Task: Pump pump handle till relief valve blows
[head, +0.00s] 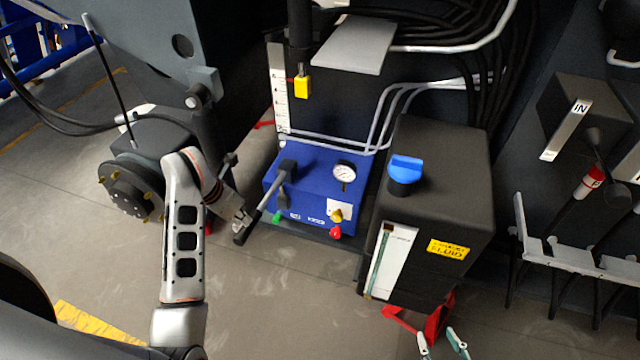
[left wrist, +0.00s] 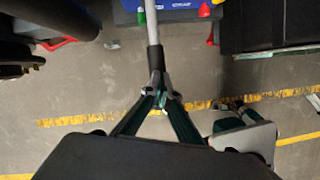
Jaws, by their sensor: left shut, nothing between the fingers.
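The pump handle (head: 262,210), a grey rod with a black grip, slants down and left from a black pivot on the blue pump unit (head: 311,192). My left gripper (head: 240,222) is at its lower end. In the left wrist view, the left fingers (left wrist: 158,84) meet at the end of the black grip (left wrist: 156,58), with nothing held between them; whether they touch it is unclear. The unit carries a round gauge (head: 344,172), a yellow knob (head: 337,215), a red knob (head: 335,232) and a green one. I cannot tell which part is the relief valve. My right gripper (head: 441,345) is open and empty at the bottom edge.
A black tank (head: 440,170) with a blue cap (head: 405,168) stands right of the pump unit, above a red bracket (head: 432,318). A wheel hub (head: 130,188) is left of my left arm. Hoses and a hose rack crowd the right.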

